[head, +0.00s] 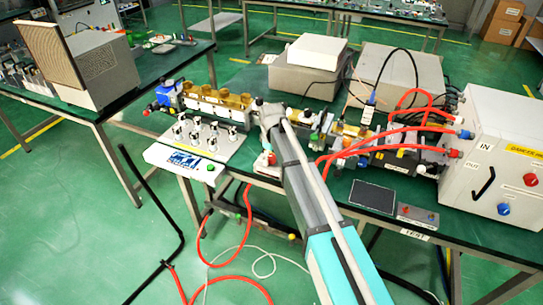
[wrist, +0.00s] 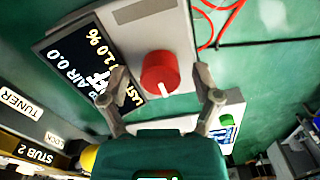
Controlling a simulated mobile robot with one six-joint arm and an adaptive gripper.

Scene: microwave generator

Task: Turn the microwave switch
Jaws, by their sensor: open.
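The microwave switch, a round red knob (wrist: 160,72) with a white pointer line, sits on a light grey panel (wrist: 165,30) in the wrist view. My gripper (wrist: 163,88) is open, with one finger on each side of the knob. Gaps show between the fingers and the knob, and I cannot make out any contact. The pointer line faces toward the gripper's palm. In the head view my gripper (head: 268,132) is over the near edge of the bench, and a bit of red knob (head: 270,158) shows just below it.
A dark display (wrist: 90,60) is left of the knob. A white panel with a green button (wrist: 228,120) is close to the right finger; its several tuner knobs (head: 205,135) show in the head view. A white generator cabinet (head: 495,150) and red hoses (head: 345,152) lie right.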

